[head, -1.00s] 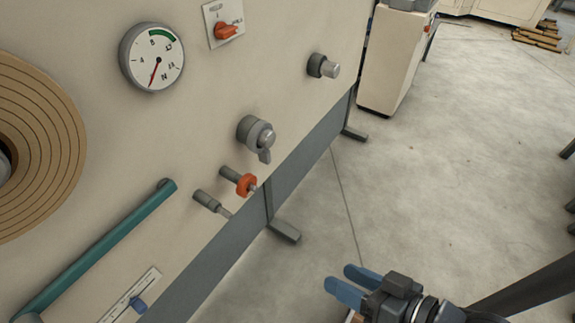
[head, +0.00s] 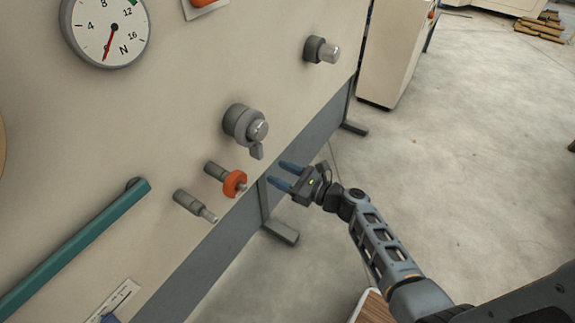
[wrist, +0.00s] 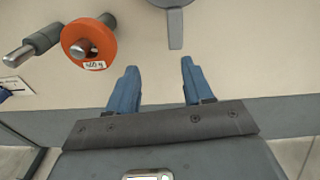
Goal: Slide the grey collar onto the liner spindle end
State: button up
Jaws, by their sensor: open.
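A round grey collar with a small lever (head: 236,118) sits on a metal spindle on the cream machine panel. The lever and collar's lower edge show at the top of the wrist view (wrist: 175,25). Other spindle ends on the panel are a short one with a bright tip (head: 328,51) at the upper right and a thin bare one (head: 190,203) at the lower left. I cannot tell which is the liner spindle. My gripper (head: 280,173) is open and empty, below and right of the grey collar and apart from it. Its blue fingers (wrist: 158,70) point toward the panel.
An orange collar (head: 235,183) with a weight label sits on a spindle just left of my gripper. A teal bar (head: 75,250) runs along the panel at lower left. A dial gauge (head: 106,30) is at upper left. Open floor lies to the right.

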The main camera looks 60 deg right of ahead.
aim_at(262, 154)
jog(key=shift+m+t, duration=0.4)
jog(key=shift+m, duration=0.1)
jog(key=shift+w+d+r+b, duration=0.15)
jog(key=shift+w+d+b, duration=0.25)
jog(key=shift+w, duration=1.25)
jog(key=shift+w+d+r+b, duration=0.25)
jog(key=shift+w+b, duration=0.35)
jog(key=shift+w, duration=1.05)
jog(key=shift+w+d+r+b, duration=0.1)
jog(key=shift+w+d+b, duration=0.3)
jog(key=shift+w, duration=1.25)
jog(key=shift+a, duration=0.1)
grip_shut()
jog(key=shift+c, duration=2.4)
grip_release()
grip_shut()
